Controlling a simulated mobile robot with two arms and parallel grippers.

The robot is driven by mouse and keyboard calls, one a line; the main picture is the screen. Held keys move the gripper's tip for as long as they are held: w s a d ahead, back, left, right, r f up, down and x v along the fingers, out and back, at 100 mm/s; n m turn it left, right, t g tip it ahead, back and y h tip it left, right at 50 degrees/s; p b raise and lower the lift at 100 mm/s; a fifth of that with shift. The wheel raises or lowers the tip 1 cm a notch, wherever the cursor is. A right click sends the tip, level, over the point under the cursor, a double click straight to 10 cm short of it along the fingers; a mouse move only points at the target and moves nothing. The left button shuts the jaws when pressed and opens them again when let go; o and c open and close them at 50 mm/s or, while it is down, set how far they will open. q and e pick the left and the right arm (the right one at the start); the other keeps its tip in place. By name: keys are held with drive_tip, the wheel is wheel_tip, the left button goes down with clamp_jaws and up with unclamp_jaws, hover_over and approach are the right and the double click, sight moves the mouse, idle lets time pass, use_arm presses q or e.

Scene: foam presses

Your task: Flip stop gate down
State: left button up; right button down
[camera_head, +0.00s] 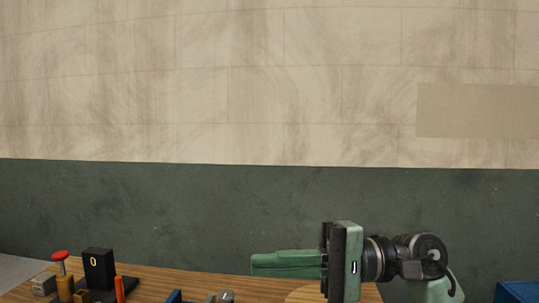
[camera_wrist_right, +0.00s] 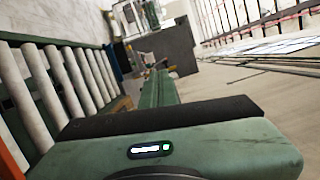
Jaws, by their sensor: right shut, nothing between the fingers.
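My right gripper (camera_head: 254,264) is at the lower middle of the head view, with its green fingers together and pointing left above the wooden table. In the right wrist view, its fingers (camera_wrist_right: 160,88) reach away from the green gripper body with nothing between them. I cannot make out the stop gate for certain in either view. A row of grey rollers in a green frame (camera_wrist_right: 75,43) runs along the left of the wrist view, beside the gripper. An orange part (camera_wrist_right: 10,160) shows at the lower left edge. My left gripper is not in view.
On the wooden table (camera_head: 190,280) stand a red-topped button (camera_head: 60,256), a black block marked 0 (camera_head: 98,268) and an orange upright piece (camera_head: 119,288). A blue part (camera_head: 175,296) shows at the bottom edge. A blue box (camera_head: 517,292) is at the lower right.

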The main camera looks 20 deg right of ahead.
wheel_tip(320, 180, up, 17)
drive_tip(key=shift+w+a+r+p, duration=0.15)
drive_tip(key=shift+a+p, duration=0.05)
drive_tip(key=shift+p, duration=0.1)
idle(0.6)
